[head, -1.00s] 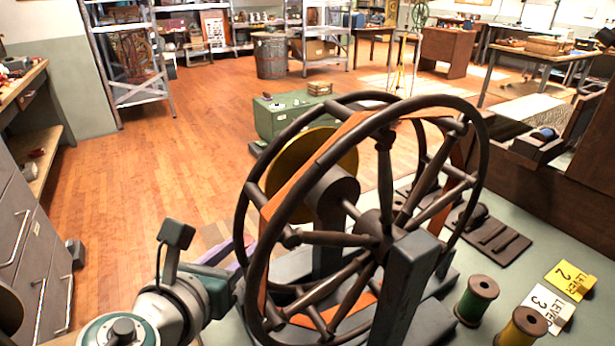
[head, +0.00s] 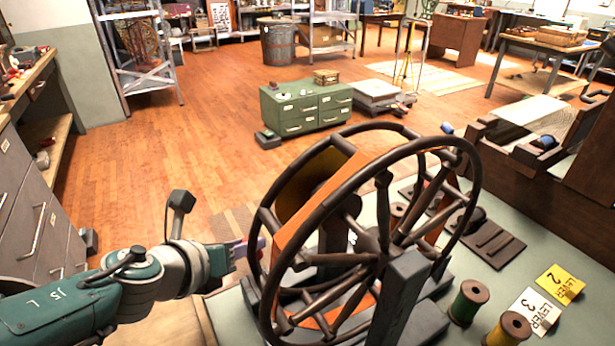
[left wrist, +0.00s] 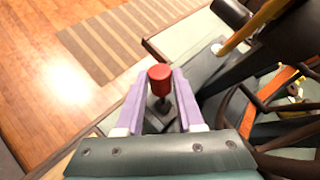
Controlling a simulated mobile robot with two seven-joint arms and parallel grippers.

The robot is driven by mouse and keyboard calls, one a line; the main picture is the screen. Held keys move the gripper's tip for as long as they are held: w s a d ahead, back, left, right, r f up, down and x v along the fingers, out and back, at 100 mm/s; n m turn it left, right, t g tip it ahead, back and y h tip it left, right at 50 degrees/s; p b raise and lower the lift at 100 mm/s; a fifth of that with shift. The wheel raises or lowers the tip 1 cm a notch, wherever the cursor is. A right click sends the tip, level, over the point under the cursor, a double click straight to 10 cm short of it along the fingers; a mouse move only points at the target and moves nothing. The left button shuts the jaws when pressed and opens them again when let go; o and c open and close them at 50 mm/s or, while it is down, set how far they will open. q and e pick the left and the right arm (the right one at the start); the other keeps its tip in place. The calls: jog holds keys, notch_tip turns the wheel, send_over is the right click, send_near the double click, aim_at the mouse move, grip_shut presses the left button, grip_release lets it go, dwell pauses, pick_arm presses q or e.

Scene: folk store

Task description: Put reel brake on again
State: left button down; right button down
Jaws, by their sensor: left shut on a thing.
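The reel (head: 375,240), a big dark spoked wheel with orange slats and a yellow disc, stands on the pale table (head: 500,210). My left gripper (head: 258,246) reaches to the reel's left side in the head view. In the left wrist view my left gripper (left wrist: 160,72) has its two purple fingers on either side of a red knob (left wrist: 160,76) on a short dark stem, at the reel's base. It is shut on this knob, the handle of the brake lever as far as I can tell. The wheel rim partly hides the fingertips in the head view. My right gripper is not in view.
A green spool (head: 469,303), a yellow spool (head: 509,331) and cards marked LEVER 2 (head: 560,284) and LEVER 3 (head: 533,310) are right of the reel. Grey drawers (head: 40,220) stand at the left. A green cabinet (head: 306,109) stands behind on open wooden floor.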

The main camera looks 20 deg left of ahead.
pick_arm(q)
jog(key=shift+s+a+f, duration=0.1)
jog(key=shift+f, duration=0.05)
jog(key=c, duration=0.5)
grip_release()
jog(key=p+v, duration=0.7)
jog(key=v, duration=0.3)
dwell(0.4)
